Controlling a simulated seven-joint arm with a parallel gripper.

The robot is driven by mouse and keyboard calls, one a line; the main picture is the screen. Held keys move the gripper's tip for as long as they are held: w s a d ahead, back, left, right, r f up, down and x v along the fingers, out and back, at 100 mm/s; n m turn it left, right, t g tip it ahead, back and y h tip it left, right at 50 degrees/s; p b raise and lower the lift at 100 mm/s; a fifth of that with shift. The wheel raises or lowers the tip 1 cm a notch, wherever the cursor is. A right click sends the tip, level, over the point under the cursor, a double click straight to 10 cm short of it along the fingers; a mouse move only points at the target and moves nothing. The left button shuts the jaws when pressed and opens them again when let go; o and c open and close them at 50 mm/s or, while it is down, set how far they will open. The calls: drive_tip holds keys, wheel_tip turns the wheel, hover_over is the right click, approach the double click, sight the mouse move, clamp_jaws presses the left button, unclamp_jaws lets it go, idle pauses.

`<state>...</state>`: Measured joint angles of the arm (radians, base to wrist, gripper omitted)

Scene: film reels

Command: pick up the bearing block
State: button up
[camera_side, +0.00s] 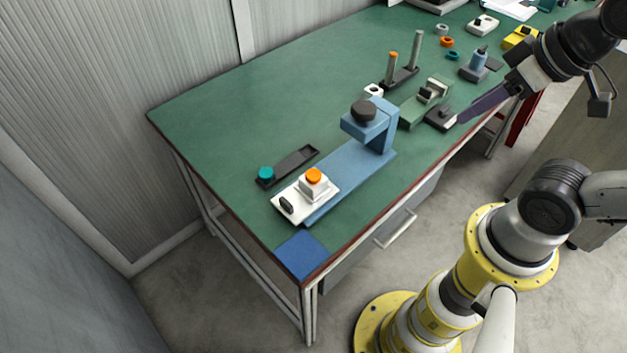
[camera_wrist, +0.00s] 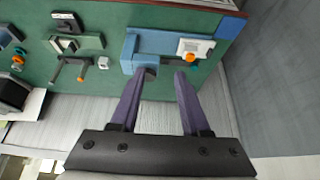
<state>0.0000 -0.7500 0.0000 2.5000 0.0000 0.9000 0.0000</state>
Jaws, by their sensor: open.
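The bearing block appears to be the small white block with a dark hole (camera_side: 373,91), standing on the green table behind the blue press. In the wrist view it is a small pale block (camera_wrist: 103,62), left of the left fingertip and apart from it. My gripper (camera_side: 463,117) has long purple fingers and is at the right in the side view, near the table's front edge. In the wrist view its fingers (camera_wrist: 164,76) are spread with nothing between them. The black knob of the blue press partly shows by the left fingertip.
The blue press (camera_side: 350,165) stands tall between the block and the front edge. A dark stand with two posts (camera_side: 400,77) and a green fixture (camera_side: 412,108) are close to the block. A black tray (camera_side: 290,166) lies left. The table's far left (camera_side: 215,120) is clear.

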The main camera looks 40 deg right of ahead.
idle(0.3)
drive_tip(key=o, duration=0.8)
